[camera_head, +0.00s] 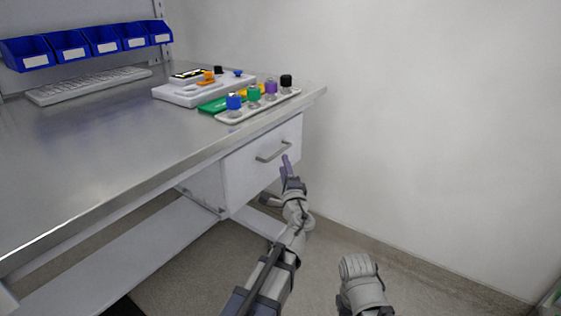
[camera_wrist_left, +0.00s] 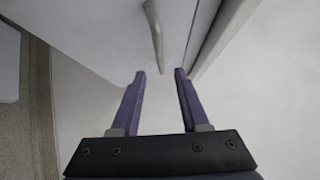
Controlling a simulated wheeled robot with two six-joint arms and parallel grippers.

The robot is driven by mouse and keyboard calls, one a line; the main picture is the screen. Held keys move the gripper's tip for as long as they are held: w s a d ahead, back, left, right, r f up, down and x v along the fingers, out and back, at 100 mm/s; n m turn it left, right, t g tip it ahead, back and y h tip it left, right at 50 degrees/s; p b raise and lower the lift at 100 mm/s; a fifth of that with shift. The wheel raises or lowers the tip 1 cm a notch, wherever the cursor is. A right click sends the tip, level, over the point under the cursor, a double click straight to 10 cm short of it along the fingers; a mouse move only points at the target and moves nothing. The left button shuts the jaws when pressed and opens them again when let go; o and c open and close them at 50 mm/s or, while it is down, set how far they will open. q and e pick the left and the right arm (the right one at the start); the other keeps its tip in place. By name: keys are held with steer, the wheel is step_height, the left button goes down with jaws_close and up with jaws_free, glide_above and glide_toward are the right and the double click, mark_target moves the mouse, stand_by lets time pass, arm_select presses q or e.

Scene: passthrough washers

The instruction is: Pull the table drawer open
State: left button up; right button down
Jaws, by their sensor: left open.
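The white table drawer (camera_head: 245,172) sits under the right end of the metal table (camera_head: 120,150) and looks shut. Its grey bar handle (camera_head: 273,152) is on the drawer front. My left gripper (camera_head: 285,160) is just in front of the drawer, near the right end of the handle. My right gripper cannot be made out; a second grey arm part of mine shows low in the head view.
On the table stand a tray of capped bottles (camera_head: 258,104), a white device (camera_head: 190,93) and a keyboard (camera_head: 88,85). Blue bins (camera_head: 90,45) hang at the back. A lower shelf (camera_head: 125,262) runs beneath. A bare wall is right of the table.

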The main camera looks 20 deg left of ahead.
mark_target(281, 150)
arm_select(q)
steer(key=shift+w+r, duration=0.1)
steer(key=shift+w, duration=0.05)
steer(key=p+x, duration=0.1)
steer(key=x, duration=0.6)
steer(key=shift+w+a, duration=0.25)
steer(key=shift+c, duration=0.2)
jaws_close()
steer(key=shift+d, duration=0.1)
stand_by(0.9)
